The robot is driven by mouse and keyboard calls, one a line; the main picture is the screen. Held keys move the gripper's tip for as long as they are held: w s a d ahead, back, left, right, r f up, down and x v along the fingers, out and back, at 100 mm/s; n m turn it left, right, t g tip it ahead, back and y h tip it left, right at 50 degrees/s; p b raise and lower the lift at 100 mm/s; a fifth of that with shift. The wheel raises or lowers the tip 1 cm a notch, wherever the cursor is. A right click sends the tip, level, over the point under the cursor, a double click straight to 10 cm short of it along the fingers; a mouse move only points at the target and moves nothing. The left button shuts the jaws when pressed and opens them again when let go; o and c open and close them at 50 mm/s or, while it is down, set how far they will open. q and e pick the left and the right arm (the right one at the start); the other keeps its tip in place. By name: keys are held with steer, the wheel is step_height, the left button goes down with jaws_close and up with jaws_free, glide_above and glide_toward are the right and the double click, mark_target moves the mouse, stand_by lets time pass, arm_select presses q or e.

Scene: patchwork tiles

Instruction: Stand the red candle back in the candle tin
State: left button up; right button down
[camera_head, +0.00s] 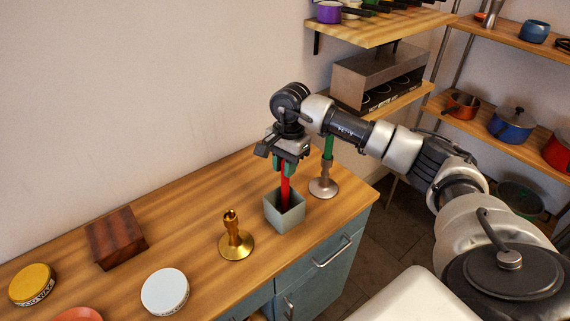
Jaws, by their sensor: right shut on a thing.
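The red candle (286,190) is upright, with its lower end inside the opening of the grey-green square candle tin (284,219). My right gripper (284,168) is above the tin, shut on the candle's upper part. The tin's front wall hides the candle's bottom, so I cannot tell whether it touches the tin's floor. My left gripper is not in view.
A silver candlestick with a green candle (327,147) stands right of the tin, close to my right arm. A brass candlestick (235,241) stands left. A dark wooden box (116,238), white tin (165,291) and yellow wax tin (33,286) are further left.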

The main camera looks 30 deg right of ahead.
steer(key=shift+f, duration=0.25)
steer(key=c, duration=0.9)
jaws_free()
step_height(320, 180, up, 11)
steer(key=d+b, duration=0.1)
steer(key=b, duration=0.1)
steer(key=shift+w+d, duration=0.15)
steer(key=shift+w, duration=0.05)
steer(key=shift+s+f, duration=0.1)
steer(key=shift+f, duration=0.1)
